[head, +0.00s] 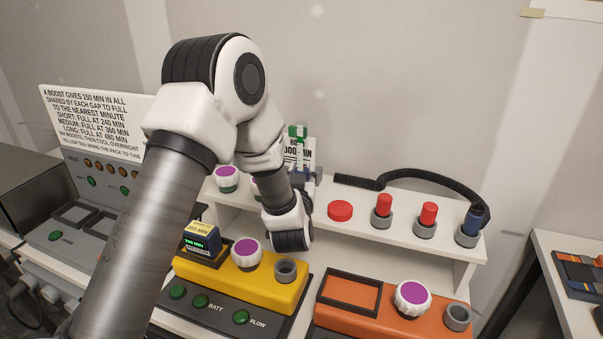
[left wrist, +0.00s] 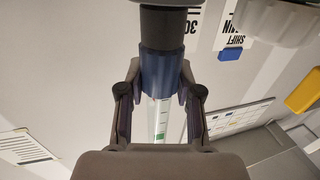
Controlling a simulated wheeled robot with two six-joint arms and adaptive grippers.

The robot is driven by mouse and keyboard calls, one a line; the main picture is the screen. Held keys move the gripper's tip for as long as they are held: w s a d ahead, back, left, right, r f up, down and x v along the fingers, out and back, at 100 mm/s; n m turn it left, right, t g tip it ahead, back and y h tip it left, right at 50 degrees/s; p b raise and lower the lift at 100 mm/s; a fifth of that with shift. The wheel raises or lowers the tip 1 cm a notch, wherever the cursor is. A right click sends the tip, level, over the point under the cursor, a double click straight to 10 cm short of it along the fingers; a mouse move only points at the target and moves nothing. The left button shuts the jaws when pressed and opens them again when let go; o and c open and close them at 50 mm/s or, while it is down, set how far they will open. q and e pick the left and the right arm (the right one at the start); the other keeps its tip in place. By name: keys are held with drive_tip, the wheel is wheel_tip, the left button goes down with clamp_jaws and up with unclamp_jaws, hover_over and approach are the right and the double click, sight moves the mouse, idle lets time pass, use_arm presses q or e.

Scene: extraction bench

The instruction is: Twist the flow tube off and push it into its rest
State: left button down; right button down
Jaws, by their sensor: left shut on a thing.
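The flow tube (head: 298,133) stands upright in the head view, its clear top with green marks showing above my left gripper (head: 305,179). In the left wrist view my left gripper (left wrist: 160,95) is shut on the flow tube's blue collar (left wrist: 161,66). A black section adjoins the collar, and the clear part with green runs between the fingers. The picture there is upside down. My arm hides the tube's lower end in the head view, so I cannot tell whether it is seated. My right gripper is not in view.
The yellow unit (head: 230,283) has a grey socket (head: 285,271), standing empty. The orange unit (head: 385,325) has a grey socket (head: 458,317). On the white shelf (head: 350,238) are red plugs (head: 428,214), a red button (head: 340,210) and a blue hose end (head: 472,221) in a grey ring.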

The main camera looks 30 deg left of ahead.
use_arm(q)
drive_tip(key=shift+f+b, duration=1.25)
drive_tip(key=shift+f, duration=0.05)
idle(1.1)
drive_tip(key=c, duration=0.7)
unclamp_jaws()
drive_tip(key=shift+r, duration=0.1)
drive_tip(key=shift+r+p, duration=1.65)
drive_tip(key=shift+r, duration=0.55)
